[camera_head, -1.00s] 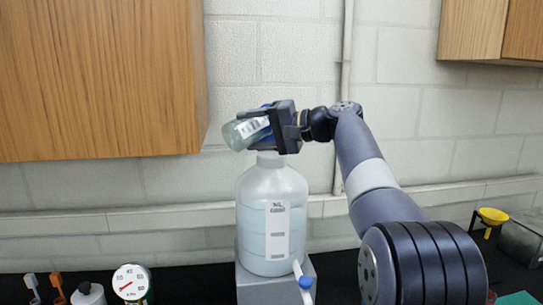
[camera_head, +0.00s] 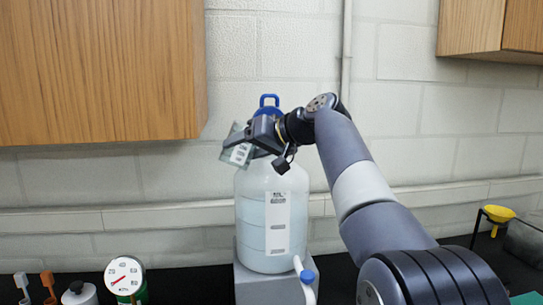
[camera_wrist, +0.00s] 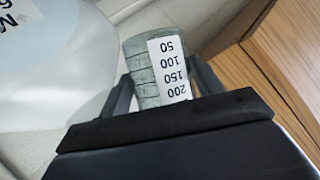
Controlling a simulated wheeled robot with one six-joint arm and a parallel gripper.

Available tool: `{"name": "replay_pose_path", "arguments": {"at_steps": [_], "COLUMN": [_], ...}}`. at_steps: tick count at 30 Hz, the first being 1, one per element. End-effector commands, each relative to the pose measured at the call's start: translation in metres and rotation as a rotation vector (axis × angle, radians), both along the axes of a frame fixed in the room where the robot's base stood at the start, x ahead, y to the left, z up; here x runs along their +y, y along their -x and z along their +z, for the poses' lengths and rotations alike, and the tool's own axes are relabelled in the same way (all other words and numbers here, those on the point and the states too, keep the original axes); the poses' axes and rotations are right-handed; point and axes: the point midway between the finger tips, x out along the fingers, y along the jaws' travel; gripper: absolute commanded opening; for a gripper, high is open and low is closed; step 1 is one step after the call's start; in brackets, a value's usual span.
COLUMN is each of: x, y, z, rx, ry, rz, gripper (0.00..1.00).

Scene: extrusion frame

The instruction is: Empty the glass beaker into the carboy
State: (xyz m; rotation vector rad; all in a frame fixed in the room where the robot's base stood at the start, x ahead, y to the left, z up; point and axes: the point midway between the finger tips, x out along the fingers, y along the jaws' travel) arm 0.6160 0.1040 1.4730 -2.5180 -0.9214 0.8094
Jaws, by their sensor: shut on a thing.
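The glass beaker (camera_head: 236,154), clear greenish with a white label, sits tilted in my gripper (camera_head: 246,148). My gripper is shut on it. The wrist view shows the beaker (camera_wrist: 145,58) between both fingers, its label marked 50 to 200. The carboy (camera_head: 255,222), a large translucent bottle with pale blue liquid and a white label strip, stands on a grey block. My gripper and the beaker are at its upper left, covering its neck and mouth. The carboy (camera_wrist: 45,60) fills the left of the wrist view. I cannot tell whether any liquid is in the beaker.
A blue loop-shaped part (camera_head: 268,102) shows above my gripper. A white spout with a blue end (camera_head: 308,277) is at the carboy's lower right. A gauge (camera_head: 124,277) and small bottle (camera_head: 79,293) stand left. A yellow funnel (camera_head: 498,214) is right. A wooden cabinet (camera_head: 95,70) hangs upper left.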

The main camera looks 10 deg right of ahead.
Motion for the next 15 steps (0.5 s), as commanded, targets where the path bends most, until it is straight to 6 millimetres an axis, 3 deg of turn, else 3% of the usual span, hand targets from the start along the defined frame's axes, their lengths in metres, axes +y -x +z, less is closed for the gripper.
{"name": "replay_pose_path", "arguments": {"at_steps": [1,5,15], "x": [0.002,0.011,0.025], "y": [0.001,0.008,0.017], "z": [-0.01,0.004,-0.014], "rx": [-0.011,-0.094,-0.254], "ry": [0.013,0.127,0.354], "rz": [0.002,0.004,0.006], "gripper": [0.38,0.38,0.38]}}
